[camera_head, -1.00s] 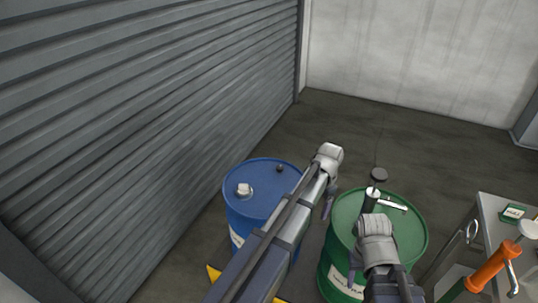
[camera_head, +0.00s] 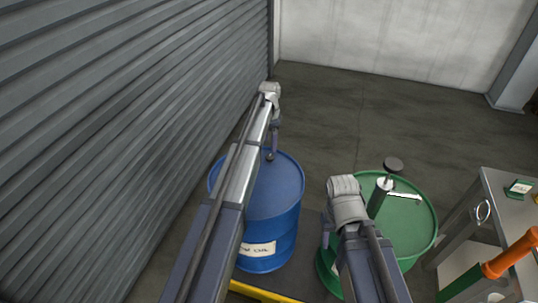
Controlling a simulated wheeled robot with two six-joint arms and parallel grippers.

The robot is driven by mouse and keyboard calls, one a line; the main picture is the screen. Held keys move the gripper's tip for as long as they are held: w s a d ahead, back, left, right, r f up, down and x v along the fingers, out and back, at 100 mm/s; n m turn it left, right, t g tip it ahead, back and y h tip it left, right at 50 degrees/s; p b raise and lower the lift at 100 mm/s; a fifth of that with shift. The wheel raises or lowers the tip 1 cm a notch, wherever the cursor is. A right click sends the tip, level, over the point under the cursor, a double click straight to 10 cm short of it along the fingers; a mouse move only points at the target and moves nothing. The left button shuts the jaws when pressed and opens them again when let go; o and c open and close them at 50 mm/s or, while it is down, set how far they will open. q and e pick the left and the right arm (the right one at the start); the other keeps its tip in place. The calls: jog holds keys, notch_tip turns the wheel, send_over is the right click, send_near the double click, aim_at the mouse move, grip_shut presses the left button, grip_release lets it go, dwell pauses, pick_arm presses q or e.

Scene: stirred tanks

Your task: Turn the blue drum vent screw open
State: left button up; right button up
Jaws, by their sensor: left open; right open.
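The blue drum (camera_head: 277,200) stands left of centre, upright, with a label on its side. A small dark knob (camera_head: 270,156), which looks like the vent screw, sits near the far edge of its lid. My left arm crosses the drum's left side and hides part of the lid. My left gripper (camera_head: 273,146) points down at the far edge of the lid, at or just above the dark knob; I cannot tell whether it touches. It is open. My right gripper (camera_head: 326,236) hangs open beside the left edge of the green drum, mostly hidden by its own wrist.
The green drum (camera_head: 412,230) stands to the right with a hand pump (camera_head: 381,190) on its lid. A grey bench (camera_head: 510,205) at the right carries a green box (camera_head: 519,188). An orange-handled tool (camera_head: 510,258) is at lower right. A ribbed shutter closes the left side.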

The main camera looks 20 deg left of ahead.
aim_at(270, 156)
pick_arm(q)
notch_tip(270, 156, down, 7)
jog(key=b, duration=0.6)
jog(key=shift+r, duration=0.1)
jog(key=shift+c, duration=0.2)
grip_shut()
